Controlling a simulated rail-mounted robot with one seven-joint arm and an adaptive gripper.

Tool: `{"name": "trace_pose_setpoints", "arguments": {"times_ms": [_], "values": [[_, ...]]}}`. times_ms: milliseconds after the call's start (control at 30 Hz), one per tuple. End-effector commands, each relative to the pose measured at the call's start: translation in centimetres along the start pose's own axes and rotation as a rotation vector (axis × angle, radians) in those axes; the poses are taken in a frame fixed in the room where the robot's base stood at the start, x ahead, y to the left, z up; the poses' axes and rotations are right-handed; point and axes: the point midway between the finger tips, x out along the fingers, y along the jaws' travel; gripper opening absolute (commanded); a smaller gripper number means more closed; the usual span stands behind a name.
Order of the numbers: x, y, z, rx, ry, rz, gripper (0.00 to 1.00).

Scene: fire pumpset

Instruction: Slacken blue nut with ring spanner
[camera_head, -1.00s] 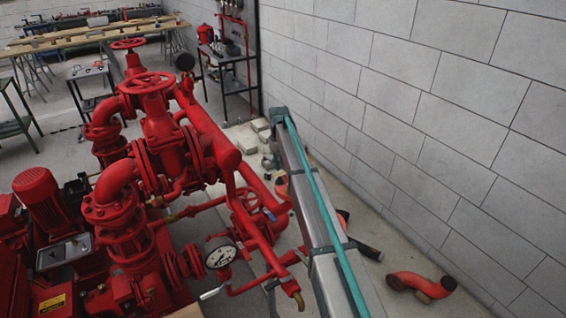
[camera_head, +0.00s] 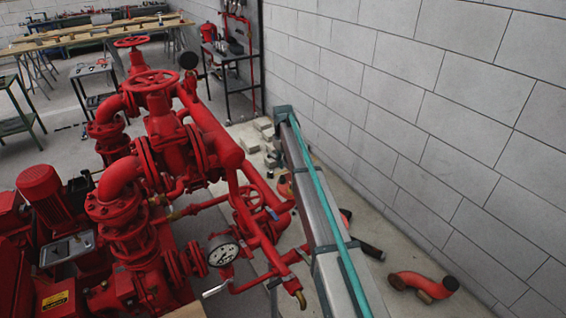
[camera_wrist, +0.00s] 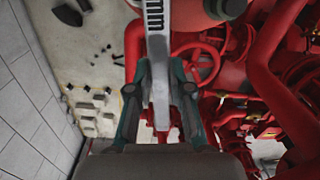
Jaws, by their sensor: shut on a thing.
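In the wrist view my gripper (camera_wrist: 160,72) has its two dark teal fingers closed on a flat pale grey tool. This is the ring spanner (camera_wrist: 157,30), with black marking on its shaft. Its shaft runs up out of the top of the picture, so its far ring end is out of sight. Red pipework (camera_wrist: 132,45) lies close behind the spanner. In the head view my gripper and the spanner are not visible.
The red pumpset (camera_head: 150,170) with handwheels and a white-faced gauge (camera_head: 223,251) fills the left of the head view. A block wall (camera_head: 430,110) bounds the right. A loose red pipe elbow (camera_head: 422,285) and several pale blocks (camera_head: 265,130) lie on the floor.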

Motion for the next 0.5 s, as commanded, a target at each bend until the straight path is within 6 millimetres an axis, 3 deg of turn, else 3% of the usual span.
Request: {"name": "trace_pose_setpoints", "arguments": {"times_ms": [500], "values": [[-1.7,0.0,0.0,-0.001,0.001,0.000,0.00]]}}
